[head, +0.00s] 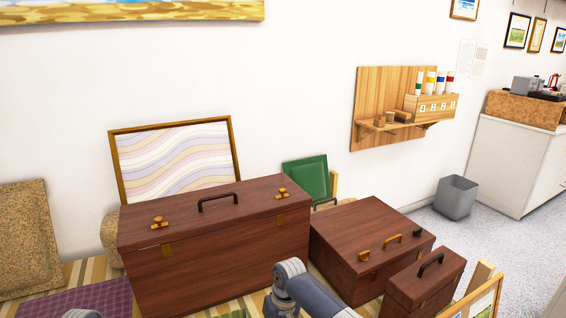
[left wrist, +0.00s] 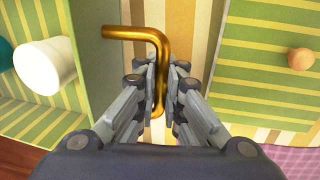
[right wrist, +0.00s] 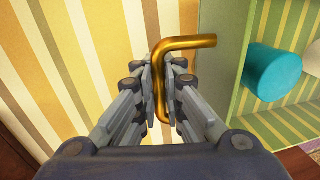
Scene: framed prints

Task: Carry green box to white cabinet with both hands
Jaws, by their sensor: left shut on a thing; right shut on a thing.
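The green box shows in the wrist views as a plain green wall (left wrist: 97,65) (right wrist: 222,55) with a striped green inside. A white cylinder (left wrist: 45,66) and a teal cylinder (right wrist: 272,72) are in it. My left gripper (left wrist: 160,85) is shut on a bent gold handle (left wrist: 135,33) at one side of the box. My right gripper (right wrist: 162,85) is shut on the matching gold handle (right wrist: 190,42) at the other side. The head view does not show either gripper's fingers or clearly show the box. The white cabinet (head: 510,165) stands at the far right.
A large brown chest (head: 215,250), a lower brown case (head: 365,240) and a small brown case (head: 425,280) crowd the front. A grey bin (head: 455,197) stands near the cabinet on speckled floor. A wooden wall shelf (head: 390,105) juts out. A cork-coloured box (head: 522,108) sits on the cabinet.

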